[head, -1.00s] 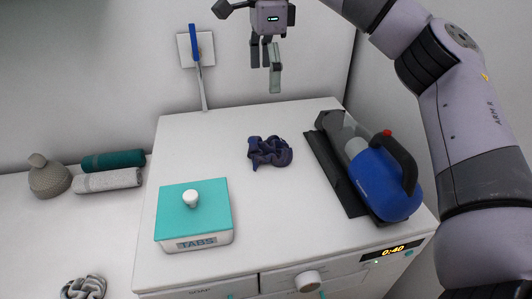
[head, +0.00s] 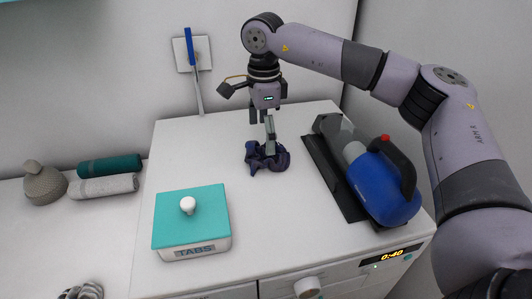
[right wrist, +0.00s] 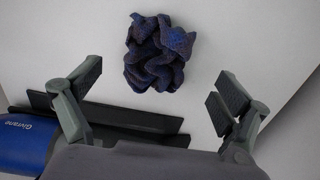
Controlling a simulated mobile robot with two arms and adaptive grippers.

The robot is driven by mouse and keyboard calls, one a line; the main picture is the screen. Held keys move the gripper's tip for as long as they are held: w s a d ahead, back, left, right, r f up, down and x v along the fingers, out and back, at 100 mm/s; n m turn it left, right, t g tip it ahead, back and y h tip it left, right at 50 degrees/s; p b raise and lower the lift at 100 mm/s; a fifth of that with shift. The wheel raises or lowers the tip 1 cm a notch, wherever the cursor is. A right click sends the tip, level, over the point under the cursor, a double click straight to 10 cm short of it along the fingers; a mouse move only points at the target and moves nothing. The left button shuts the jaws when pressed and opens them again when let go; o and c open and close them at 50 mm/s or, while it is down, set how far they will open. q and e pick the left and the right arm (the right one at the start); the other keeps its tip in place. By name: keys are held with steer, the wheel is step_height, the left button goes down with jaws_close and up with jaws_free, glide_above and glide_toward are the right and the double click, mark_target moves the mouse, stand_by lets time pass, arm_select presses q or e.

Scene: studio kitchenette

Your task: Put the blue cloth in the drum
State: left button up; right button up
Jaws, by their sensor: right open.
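The blue cloth (head: 266,160) is a crumpled dark blue-purple bundle on the white top of the machine. It also shows in the right wrist view (right wrist: 158,52), between and beyond the fingertips. My right gripper (head: 263,135) is just above and behind the cloth in the head view, pointing down. In the right wrist view its two fingers (right wrist: 160,98) are spread wide with nothing between them. The drum's opening is not in view; only the machine's top and upper front panel (head: 307,286) with a knob show. My left gripper is not in view.
A blue handheld vacuum (head: 380,185) lies on a dark tray (head: 325,180) right of the cloth. A teal-lidded TABS box (head: 191,222) stands front left. Rolled towels (head: 105,186) and a grey woven pot (head: 44,183) stand left.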

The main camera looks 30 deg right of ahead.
steer(key=f, duration=0.1)
steer(key=f+p, duration=0.1)
steer(key=f, duration=0.1)
steer(key=f+p, duration=0.1)
steer(key=shift+s+d+f, duration=0.15)
steer(key=shift+s+d, duration=0.15)
steer(key=shift+s, duration=0.05)
steer(key=shift+f, duration=0.35)
steer(key=shift+c, duration=0.3)
steer(key=shift+r, duration=0.1)
steer(key=c, duration=0.9)
steer(key=shift+o, duration=0.2)
steer(key=shift+r, duration=0.1)
steer(key=shift+w+r, duration=0.1)
steer(key=shift+r, duration=0.5)
step_height(320, 180, up, 19)
steer(key=b, duration=0.2)
steer(key=shift+f, duration=0.2)
